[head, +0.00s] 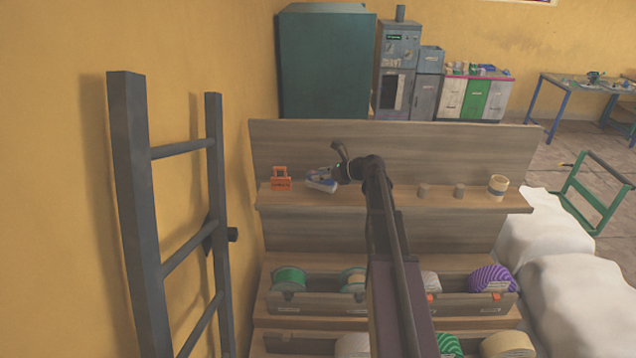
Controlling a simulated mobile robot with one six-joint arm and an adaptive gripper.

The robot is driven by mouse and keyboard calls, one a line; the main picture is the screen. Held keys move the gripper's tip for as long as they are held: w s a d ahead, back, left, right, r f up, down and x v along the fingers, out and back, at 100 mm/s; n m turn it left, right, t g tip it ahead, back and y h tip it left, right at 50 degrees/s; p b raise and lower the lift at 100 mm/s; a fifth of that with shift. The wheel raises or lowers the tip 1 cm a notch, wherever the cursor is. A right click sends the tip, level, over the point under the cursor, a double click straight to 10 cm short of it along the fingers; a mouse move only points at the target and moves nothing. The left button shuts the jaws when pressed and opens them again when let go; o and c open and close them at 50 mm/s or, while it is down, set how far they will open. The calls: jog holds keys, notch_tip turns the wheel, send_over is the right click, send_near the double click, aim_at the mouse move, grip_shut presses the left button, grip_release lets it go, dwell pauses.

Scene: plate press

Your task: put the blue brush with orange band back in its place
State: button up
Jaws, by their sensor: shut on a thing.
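My gripper (340,173) is at the end of my arm, over the upper wooden shelf, left of its middle. It is shut on a small blue and pale thing, which I take for the blue brush (322,181). The brush points left from the gripper and shows just above or at the shelf; I cannot tell whether it touches it. Its orange band cannot be made out at this size. My wrist and arm hide part of the gripper and the shelf behind.
An orange holder (281,179) stands on the upper shelf (400,199), left of the brush. Two short brown cylinders (423,191) and a pale cup (497,188) stand to the right. Spools, one green (289,279), fill lower bins. A dark ladder (140,220) stands left; white sacks (585,300) lie right.

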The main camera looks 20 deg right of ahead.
aim_at(320, 182)
jog(key=shift+w+d, duration=0.2)
jog(key=shift+w, duration=0.4)
notch_tip(320, 182, down, 4)
jog(key=b, duration=0.3)
jog(key=shift+r+b, duration=0.15)
jog(key=shift+b, duration=0.2)
jog(key=o, duration=1.2)
jog(key=shift+s+d+r+p, duration=0.35)
jog(key=shift+s+p, duration=0.05)
jog(key=p+v, duration=0.4)
jog(key=v, duration=0.7)
jog(key=shift+f, duration=0.15)
